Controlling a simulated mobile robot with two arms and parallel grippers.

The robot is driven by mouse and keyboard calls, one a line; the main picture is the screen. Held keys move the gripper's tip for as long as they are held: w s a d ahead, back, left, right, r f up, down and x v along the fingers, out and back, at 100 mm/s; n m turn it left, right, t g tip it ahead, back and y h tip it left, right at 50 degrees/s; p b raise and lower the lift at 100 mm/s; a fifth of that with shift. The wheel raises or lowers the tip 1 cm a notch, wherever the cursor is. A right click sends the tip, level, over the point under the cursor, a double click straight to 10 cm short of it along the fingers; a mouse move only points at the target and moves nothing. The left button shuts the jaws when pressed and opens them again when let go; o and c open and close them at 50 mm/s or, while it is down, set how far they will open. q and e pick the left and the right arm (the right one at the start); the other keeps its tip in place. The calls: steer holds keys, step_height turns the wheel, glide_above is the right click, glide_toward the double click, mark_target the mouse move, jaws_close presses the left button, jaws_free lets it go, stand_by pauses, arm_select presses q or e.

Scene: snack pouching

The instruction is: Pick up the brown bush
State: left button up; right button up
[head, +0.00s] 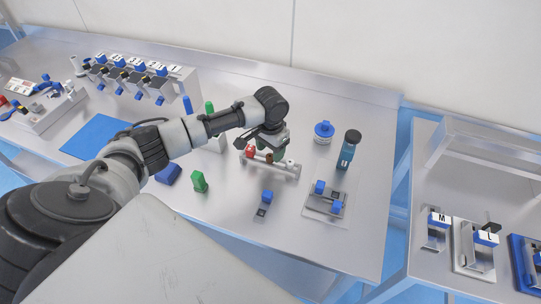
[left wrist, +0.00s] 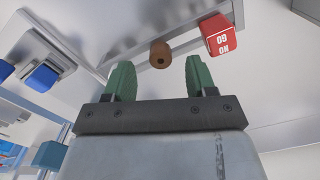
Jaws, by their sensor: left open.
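The brown bush (left wrist: 160,54) is a small brown cylinder with a dark hole in its end. In the left wrist view it sits just beyond and between my green fingertips, apart from both. In the head view the bush (head: 269,158) is at the low metal rack (head: 285,173), between a red block (head: 250,151) and a small white piece (head: 290,163). My left gripper (left wrist: 160,74) is open and empty. In the head view the gripper (head: 273,152) hangs right behind the rack and its fingers are partly hidden. My right gripper is not in view.
The red lettered block (left wrist: 217,36) is close beside the right finger in the wrist view. A blue-lidded jar (head: 323,132) and a dark-topped blue bottle (head: 348,150) stand right of the gripper. A green block (head: 199,181) and a plate with blue blocks (head: 326,200) are nearer.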

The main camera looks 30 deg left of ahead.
arm_select(q)
steer(key=shift+f, duration=0.6)
steer(key=shift+s+a+f, duration=0.1)
steer(key=shift+f, duration=0.5)
steer(key=shift+c, duration=0.9)
steer(key=c, duration=0.8)
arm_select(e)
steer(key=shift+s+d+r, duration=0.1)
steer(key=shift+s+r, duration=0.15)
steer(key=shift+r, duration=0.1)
arm_select(q)
steer(key=shift+r, duration=0.1)
